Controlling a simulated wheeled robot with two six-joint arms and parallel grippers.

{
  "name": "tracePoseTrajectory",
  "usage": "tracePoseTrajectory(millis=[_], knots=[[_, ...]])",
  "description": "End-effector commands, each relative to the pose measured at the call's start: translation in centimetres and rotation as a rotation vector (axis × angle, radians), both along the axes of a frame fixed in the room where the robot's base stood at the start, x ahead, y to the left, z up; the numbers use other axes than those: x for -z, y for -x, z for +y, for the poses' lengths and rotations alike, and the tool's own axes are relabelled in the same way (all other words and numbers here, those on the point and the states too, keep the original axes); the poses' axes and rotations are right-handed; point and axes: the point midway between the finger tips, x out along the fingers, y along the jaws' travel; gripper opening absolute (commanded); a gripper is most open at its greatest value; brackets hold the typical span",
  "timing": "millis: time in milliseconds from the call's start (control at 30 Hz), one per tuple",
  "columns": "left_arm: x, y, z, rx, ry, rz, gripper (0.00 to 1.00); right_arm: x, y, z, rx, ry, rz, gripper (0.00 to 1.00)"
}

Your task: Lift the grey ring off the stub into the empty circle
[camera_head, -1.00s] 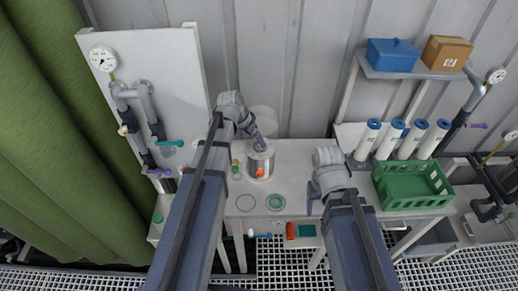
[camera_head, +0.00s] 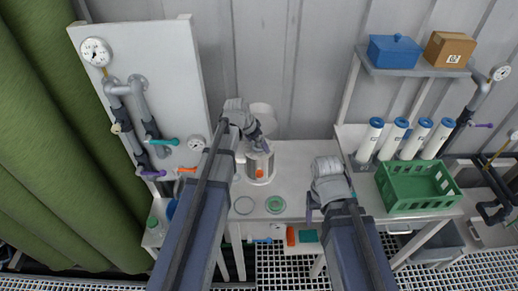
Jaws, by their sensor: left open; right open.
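A pale upright vessel (camera_head: 260,172) with an orange mark stands on the white bench, left of centre. My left gripper (camera_head: 262,147) is open over its top, fingers pointing down at it. The stub and the grey ring cannot be made out; the gripper covers the vessel's top. A thin grey circle outline (camera_head: 244,205), empty, is marked on the bench in front of the vessel. To its right a green ring (camera_head: 275,204) lies on the bench. My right gripper (camera_head: 312,208) is open and empty over the bench's front, right of the green ring.
A green crate (camera_head: 418,205) and several white cylinders with blue caps (camera_head: 368,140) stand at the right. A gauge (camera_head: 96,52) and pipes are on the white panel at the left. A shelf holds a blue box (camera_head: 394,51) and a cardboard box (camera_head: 447,49).

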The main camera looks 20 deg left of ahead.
Motion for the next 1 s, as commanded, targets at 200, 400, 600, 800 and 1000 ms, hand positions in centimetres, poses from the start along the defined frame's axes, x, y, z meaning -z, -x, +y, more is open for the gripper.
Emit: tracePoseTrajectory(millis=[200,400,600,800,1000], knots=[[-0.05,0.02,0.01,0.0,0.0,0.0,0.81,-0.05,0.0,0.01,0.0,0.0,0.0,0.67],[-0.04,0.02,0.02,0.0,0.0,0.0,0.58,-0.04,0.0,-0.01,0.0,0.0,0.0,0.67],[-0.04,0.02,0.02,0.0,0.0,0.0,0.36,-0.04,0.0,-0.01,0.0,0.0,0.0,0.67],[-0.04,0.02,0.02,0.0,0.0,0.0,0.14,-0.04,0.0,0.0,0.0,0.0,0.0,0.67],[-0.06,0.02,0.02,0.0,0.0,0.0,0.14,-0.06,0.0,0.0,0.0,0.0,0.0,0.67]])
